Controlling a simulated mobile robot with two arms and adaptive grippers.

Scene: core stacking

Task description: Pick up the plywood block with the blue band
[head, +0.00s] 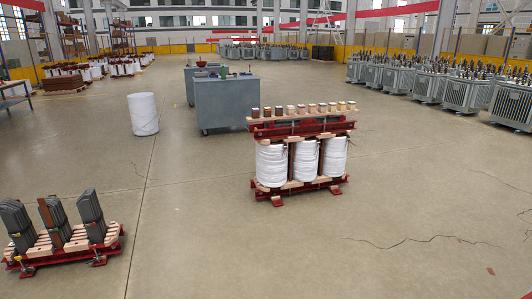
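A row of several small wooden blocks (302,109) stands on top of a red-framed transformer core (301,127) with three white-wrapped coils, right of the picture's middle. Neither of my grippers shows in the head view.
A second core with bare dark limbs (54,221) stands at the lower left. A white roll (143,114) and a grey wheeled cabinet (227,103) stand behind. Grey transformers (465,95) line the right side. The floor (400,200) in front and right is open, with cracks.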

